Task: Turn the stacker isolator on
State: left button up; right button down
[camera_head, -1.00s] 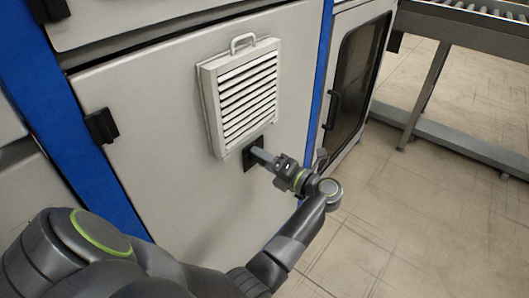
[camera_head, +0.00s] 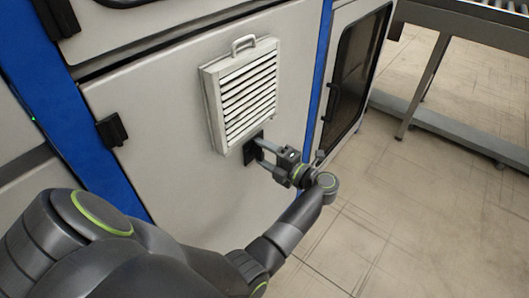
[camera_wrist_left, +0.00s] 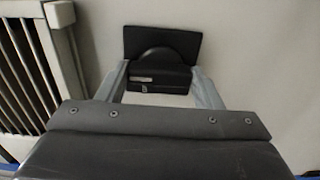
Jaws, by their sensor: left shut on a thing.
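The stacker isolator is a small black switch (camera_head: 250,157) on the grey cabinet door, just below the louvred vent. In the left wrist view it shows as a black plate (camera_wrist_left: 162,38) with a rounded part and a block-like knob (camera_wrist_left: 160,78) carrying a small pale mark. My left gripper (camera_head: 262,150) reaches it from the right. Its two grey fingers stand on either side of the knob and are shut on it, as the left wrist view (camera_wrist_left: 160,76) also shows. What the pale mark says is too small to read. My right gripper is not in view.
The white louvred vent (camera_head: 240,95) with a top handle is right above the switch. A black latch (camera_head: 112,130) is at the door's left edge. A blue post (camera_head: 318,85) and a dark-windowed door (camera_head: 356,75) stand to the right. Floor (camera_head: 420,220) is clear.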

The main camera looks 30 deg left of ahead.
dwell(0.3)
pick_arm(q)
jog(key=o, duration=1)
